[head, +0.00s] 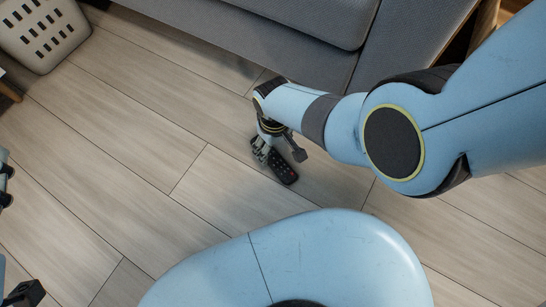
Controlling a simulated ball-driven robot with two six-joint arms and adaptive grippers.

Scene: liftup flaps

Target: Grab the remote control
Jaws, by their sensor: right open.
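The black remote control (286,175) lies on the wooden floor in front of the grey sofa, and its near end with small red marks shows. My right gripper (277,161) points down directly over the remote and is open. Its fingers cover part of the remote's far half. I cannot tell whether the fingers touch it. A dark part of my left gripper (24,294) shows at the lower left corner, cut off by the frame edge and far from the remote.
The grey sofa (235,45) stands behind the remote, close to my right arm. A pale laundry basket (45,35) stands at the top left. The plank floor (120,150) left of the remote is clear.

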